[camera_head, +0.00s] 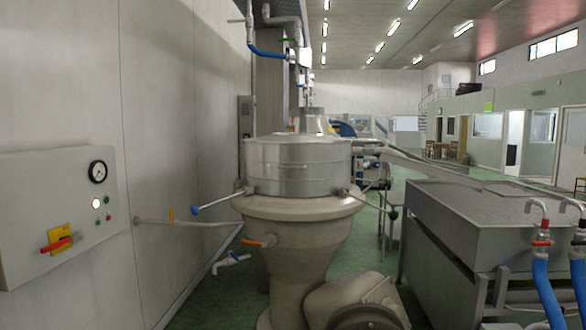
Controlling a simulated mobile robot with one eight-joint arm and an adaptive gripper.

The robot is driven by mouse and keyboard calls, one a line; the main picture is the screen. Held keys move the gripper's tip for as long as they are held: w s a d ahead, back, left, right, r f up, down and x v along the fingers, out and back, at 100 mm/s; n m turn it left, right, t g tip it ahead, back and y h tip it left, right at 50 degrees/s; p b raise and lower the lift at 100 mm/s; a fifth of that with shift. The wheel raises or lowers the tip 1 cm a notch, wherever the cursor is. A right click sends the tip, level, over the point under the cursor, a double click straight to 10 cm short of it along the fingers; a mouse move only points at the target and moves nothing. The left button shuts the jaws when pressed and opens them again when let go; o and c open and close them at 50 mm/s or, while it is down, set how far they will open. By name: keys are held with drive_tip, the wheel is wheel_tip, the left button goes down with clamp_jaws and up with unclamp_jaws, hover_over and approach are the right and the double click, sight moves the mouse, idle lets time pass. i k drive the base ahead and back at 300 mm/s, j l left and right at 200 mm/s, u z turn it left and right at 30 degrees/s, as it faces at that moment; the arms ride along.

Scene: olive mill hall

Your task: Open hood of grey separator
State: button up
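The grey separator (297,225) stands in the middle of the head view. Its hood (296,167) is a round metal drum with a flat top, seated level on the wider flange of the body, with no gap visible. A clamp arm with a blue knob (196,210) sticks out at the left of the flange, and one with a dark knob (393,214) at the right. A short orange-handled valve (252,242) is on the body below. My gripper is not in view.
A grey control panel (62,215) with a gauge and a red-handled switch is on the left wall. A metal tank (480,215) with blue hoses (550,290) stands at the right. A pipe (190,223) runs from the wall behind the separator. Green floor (225,290) shows left of the separator.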

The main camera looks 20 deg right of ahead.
sight(280, 164)
drive_tip(key=i+l, duration=0.1)
drive_tip(key=i, duration=1.25)
